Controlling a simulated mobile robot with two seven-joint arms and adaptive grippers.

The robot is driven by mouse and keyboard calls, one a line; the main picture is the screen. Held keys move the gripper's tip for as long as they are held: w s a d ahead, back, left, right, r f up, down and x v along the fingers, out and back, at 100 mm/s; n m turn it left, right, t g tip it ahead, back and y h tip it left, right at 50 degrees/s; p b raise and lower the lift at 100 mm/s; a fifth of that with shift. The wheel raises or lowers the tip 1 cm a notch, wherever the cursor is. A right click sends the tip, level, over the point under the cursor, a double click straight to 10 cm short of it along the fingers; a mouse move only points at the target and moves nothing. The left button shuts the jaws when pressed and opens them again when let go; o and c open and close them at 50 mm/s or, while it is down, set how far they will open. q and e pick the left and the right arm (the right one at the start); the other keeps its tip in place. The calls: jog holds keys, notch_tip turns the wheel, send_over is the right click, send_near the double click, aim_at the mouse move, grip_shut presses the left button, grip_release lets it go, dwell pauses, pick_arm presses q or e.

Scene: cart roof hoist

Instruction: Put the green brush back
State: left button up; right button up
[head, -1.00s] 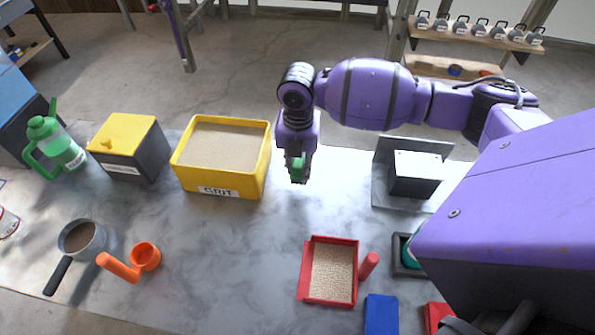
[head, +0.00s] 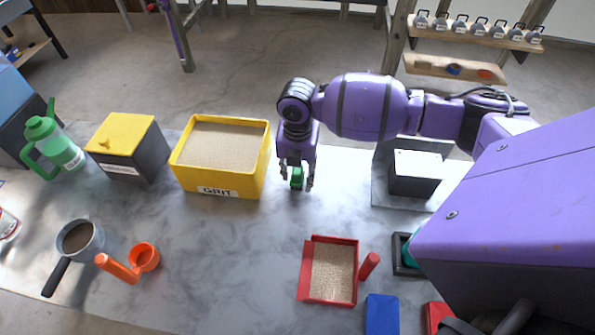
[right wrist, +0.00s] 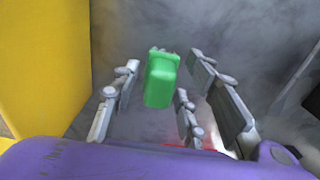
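The green brush (head: 297,177) stands on the grey table just right of the yellow GRIT bin, under my right gripper (head: 297,185). In the right wrist view its green block-like handle (right wrist: 162,80) lies between the spread fingers, with a gap visible on each side. My right gripper is open around it and does not appear to grip it. The brush's bristle end is mostly hidden. My left gripper is out of view.
The yellow GRIT bin (head: 219,191) stands close on the left. A red scoop pan (head: 357,262) with grain lies in front. A dark tray (head: 403,262), a blue block (head: 382,315) and a white-topped box (head: 417,165) are to the right. An orange scoop (head: 145,257) lies left.

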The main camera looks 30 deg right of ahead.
aim_at(298, 169)
jog(key=shift+r, duration=0.1)
notch_tip(298, 169, up, 12)
jog(key=shift+p, duration=0.35)
jog(key=shift+s, duration=0.1)
dwell(0.5)
